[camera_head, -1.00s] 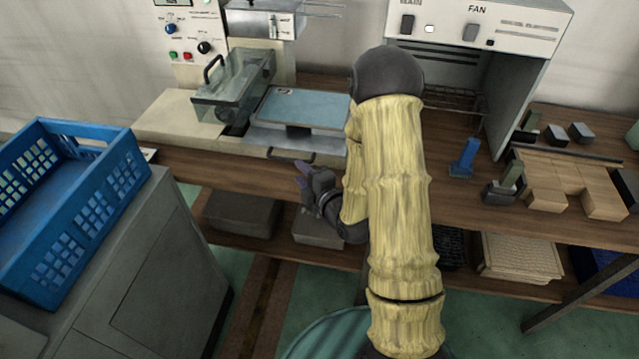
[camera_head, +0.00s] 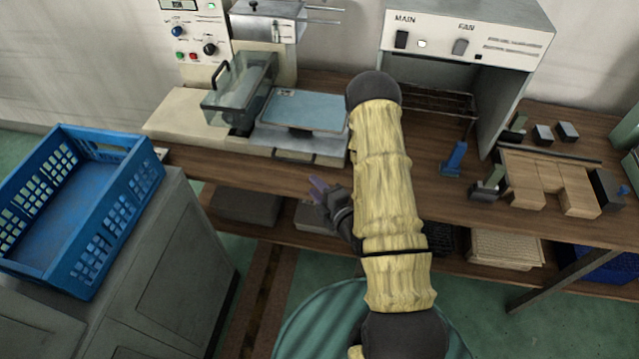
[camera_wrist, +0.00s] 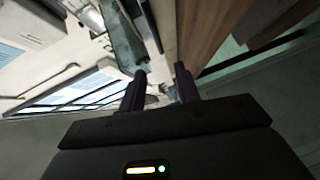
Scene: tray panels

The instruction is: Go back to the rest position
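My gripper (camera_head: 318,187) is in front of the wooden bench's front edge, below the blue plate of the machine, with my yellow-sleeved arm reaching down over it. In the wrist view my gripper's two dark fingers (camera_wrist: 160,90) stand apart with a gap between them, and I see nothing held in it. The machine and bench show tilted beyond the fingers there.
A blue crate (camera_head: 128,213) sits on a grey cabinet (camera_head: 185,270) at left. The machine's blue plate (camera_head: 303,110) and clear box (camera_head: 240,92) are on the bench (camera_head: 235,170).

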